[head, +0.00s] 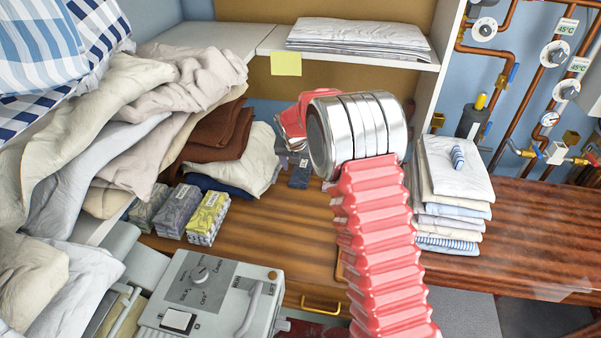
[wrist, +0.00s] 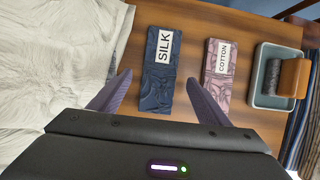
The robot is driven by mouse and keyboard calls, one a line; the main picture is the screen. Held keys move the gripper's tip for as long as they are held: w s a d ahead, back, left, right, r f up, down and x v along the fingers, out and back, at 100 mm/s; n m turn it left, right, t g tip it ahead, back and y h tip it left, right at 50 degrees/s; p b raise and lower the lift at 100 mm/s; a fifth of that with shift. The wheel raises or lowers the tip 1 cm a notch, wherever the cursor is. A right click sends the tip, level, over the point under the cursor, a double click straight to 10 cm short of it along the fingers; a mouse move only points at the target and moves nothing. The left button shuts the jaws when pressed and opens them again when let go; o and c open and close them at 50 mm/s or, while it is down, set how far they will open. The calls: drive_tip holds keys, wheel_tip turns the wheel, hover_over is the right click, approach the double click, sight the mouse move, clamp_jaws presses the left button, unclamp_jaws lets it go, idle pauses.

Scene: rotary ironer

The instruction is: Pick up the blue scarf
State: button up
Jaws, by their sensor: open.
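The dark blue patterned scarf (wrist: 157,88), folded flat into a strip with a white SILK label, lies on the wooden table in the wrist view. My gripper (wrist: 158,78) is open and empty, with its dark fingers one on each side of the scarf in the picture. The scarf's near end reaches down between the fingers; the height gap cannot be told. In the head view a dark blue piece (head: 299,178) shows just left of my arm, apparently this scarf.
A mauve scarf (wrist: 219,75) labelled COTTON lies to the right, then a grey tray (wrist: 258,92) holding a brown block. White crumpled cloth (wrist: 60,60) lies to the left. The head view shows patterned packs (head: 208,217), a control box (head: 215,295) and a folded linen stack (head: 455,190).

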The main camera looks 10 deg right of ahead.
sight(302, 172)
drive_tip(key=shift+x, duration=1.25)
drive_tip(key=shift+c, duration=0.4)
drive_tip(key=c, duration=1.1)
